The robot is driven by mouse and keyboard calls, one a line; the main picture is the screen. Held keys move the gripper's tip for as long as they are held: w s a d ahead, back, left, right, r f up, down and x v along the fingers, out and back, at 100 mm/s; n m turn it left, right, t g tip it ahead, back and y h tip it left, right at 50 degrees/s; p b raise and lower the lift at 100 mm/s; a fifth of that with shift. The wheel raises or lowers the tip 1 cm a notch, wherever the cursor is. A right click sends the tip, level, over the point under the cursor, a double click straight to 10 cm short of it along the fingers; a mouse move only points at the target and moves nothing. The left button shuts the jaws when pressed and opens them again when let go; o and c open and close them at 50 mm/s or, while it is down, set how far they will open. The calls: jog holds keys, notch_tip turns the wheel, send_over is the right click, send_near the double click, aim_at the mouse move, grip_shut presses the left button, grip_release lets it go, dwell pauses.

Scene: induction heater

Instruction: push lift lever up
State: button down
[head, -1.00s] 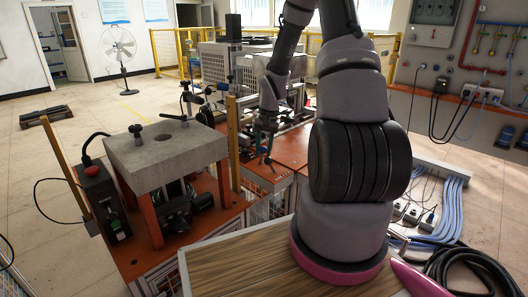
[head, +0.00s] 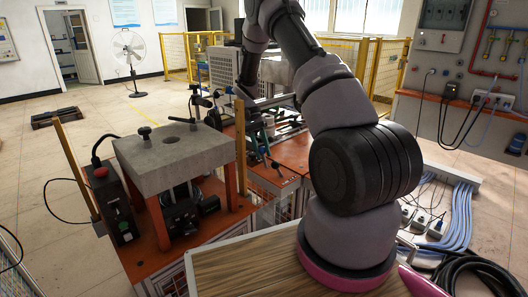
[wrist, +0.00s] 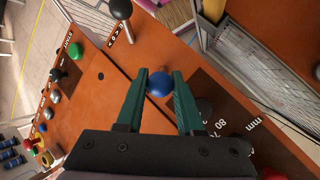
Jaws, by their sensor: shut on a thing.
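A blue ball knob (wrist: 160,84), which looks like the end of the lift lever, sits between the green fingertips of my gripper (wrist: 161,77) in the wrist view. The fingers touch it on both sides. It is beside a dark scale plate (wrist: 215,110) marked in mm on the orange panel. The lever's shaft is mostly hidden below the knob. In the head view my gripper (head: 251,133) is small over the orange bench behind the stone-topped stand, and the knob cannot be made out there.
A black-knobbed lever (wrist: 120,9) stands on the panel beyond my gripper, with a green knob (wrist: 75,50) and several small knobs to the left. In the head view the stand with a grey slab (head: 175,157) is left of my arm. A metal-edged frame (wrist: 250,75) is at right.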

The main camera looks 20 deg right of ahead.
jog(key=shift+w, duration=0.1)
dwell(0.4)
jog(key=c, duration=0.5)
grip_release()
jog(key=shift+c, duration=0.2)
jog(key=v, duration=1)
jog(key=shift+w+r, duration=0.2)
jog(key=shift+w, duration=0.15)
jog(key=shift+a+r, duration=0.1)
